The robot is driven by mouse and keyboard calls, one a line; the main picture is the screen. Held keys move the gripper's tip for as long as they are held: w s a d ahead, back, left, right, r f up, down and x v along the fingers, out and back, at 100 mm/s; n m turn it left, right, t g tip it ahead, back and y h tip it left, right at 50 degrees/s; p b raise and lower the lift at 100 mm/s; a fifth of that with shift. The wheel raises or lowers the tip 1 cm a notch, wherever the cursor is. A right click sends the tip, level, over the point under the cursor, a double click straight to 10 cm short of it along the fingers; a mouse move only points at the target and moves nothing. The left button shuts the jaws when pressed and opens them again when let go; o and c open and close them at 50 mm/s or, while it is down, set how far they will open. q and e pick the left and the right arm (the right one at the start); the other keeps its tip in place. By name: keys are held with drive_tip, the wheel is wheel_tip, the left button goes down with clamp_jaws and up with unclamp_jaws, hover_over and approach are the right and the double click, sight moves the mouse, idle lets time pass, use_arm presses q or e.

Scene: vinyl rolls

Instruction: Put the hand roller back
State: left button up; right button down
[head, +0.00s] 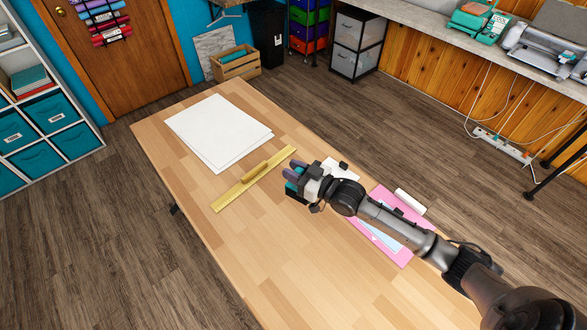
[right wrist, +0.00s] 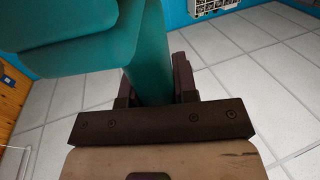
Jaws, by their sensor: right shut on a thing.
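My right gripper (head: 292,174) is above the wooden table, just right of the yellow ruler. It is shut on a teal thing (head: 292,186), which I take to be the hand roller. In the right wrist view the teal body (right wrist: 150,55) stands between the two dark fingers (right wrist: 158,82), with a wide teal part above. A dark patch shows just under it in the head view; whether it touches the table I cannot tell. The gripper hides part of it. My left gripper is not in view.
The table (head: 250,240) also bears white sheets (head: 218,132), a yellow ruler (head: 235,194) with a raised handle, and a pink mat (head: 398,257) under my right arm. A white roll (head: 410,201) lies by the mat. A white item (head: 343,171) sits behind the gripper. The table's near left is clear.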

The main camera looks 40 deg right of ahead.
sight(294, 189)
drive_tip(key=shift+f+b, duration=1.7)
drive_tip(key=shift+f, duration=1.5)
drive_tip(key=shift+f+b, duration=0.3)
drive_tip(key=shift+f, duration=0.15)
drive_tip(key=shift+f+b, duration=0.4)
drive_tip(key=shift+f, duration=0.4)
